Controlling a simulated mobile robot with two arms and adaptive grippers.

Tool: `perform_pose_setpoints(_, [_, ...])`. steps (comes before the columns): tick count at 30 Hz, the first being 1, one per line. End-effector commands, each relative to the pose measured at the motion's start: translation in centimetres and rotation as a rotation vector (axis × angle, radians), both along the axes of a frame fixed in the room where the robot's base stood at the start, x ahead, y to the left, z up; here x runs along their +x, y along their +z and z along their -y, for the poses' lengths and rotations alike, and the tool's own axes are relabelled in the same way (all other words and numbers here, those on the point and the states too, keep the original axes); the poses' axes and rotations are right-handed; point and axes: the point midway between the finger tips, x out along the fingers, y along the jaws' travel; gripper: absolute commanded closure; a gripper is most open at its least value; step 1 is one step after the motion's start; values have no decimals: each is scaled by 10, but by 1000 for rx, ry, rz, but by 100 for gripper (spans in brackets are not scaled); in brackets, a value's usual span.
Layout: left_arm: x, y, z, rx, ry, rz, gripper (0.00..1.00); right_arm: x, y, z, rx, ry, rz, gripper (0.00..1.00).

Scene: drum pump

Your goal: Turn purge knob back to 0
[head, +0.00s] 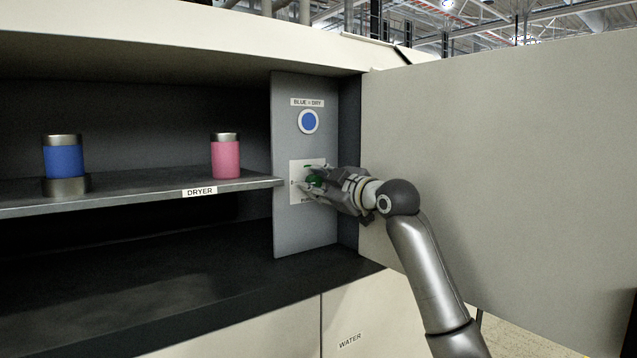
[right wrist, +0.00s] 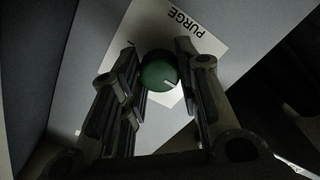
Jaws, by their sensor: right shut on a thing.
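The purge knob (right wrist: 157,72) is round and green with a pale pointer line. It sits on a white plate (right wrist: 208,42) marked PURGE in the right wrist view. In the head view the green knob (head: 314,181) shows partly behind my fingers. My right gripper (head: 312,182) reaches the plate from the right and is shut on the knob, one finger on each side, as the right wrist view (right wrist: 160,75) also shows. The scale marks, including any 0, are mostly hidden or too small to read. My left gripper is not in view.
The grey panel (head: 290,230) bears a blue round light (head: 309,121) under a label reading BLUE = DRY. A blue canister (head: 63,161) and a pink canister (head: 226,160) stand on the DRYER shelf (head: 130,192) at left. An open door (head: 500,160) stands right of my right arm.

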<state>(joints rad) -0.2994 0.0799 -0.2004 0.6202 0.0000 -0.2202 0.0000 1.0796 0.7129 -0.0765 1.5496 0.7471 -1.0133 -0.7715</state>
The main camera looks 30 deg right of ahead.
Motion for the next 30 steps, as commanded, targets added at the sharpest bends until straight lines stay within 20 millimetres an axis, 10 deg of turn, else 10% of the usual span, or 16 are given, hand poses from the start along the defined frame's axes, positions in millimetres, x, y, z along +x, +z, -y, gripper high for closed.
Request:
perform_pose_setpoints(13, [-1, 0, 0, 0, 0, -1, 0, 0, 0, -1, -10, 1, 2, 93])
perform_pose_setpoints(14, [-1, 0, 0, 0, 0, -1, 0, 0, 0, -1, -10, 1, 2, 67])
perform_pose_setpoints(18, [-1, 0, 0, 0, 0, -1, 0, 0, 0, -1, -9, 1, 2, 49])
perform_pose_setpoints(30, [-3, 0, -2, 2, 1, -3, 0, -3, 0, 0, -10, 0, 2, 47])
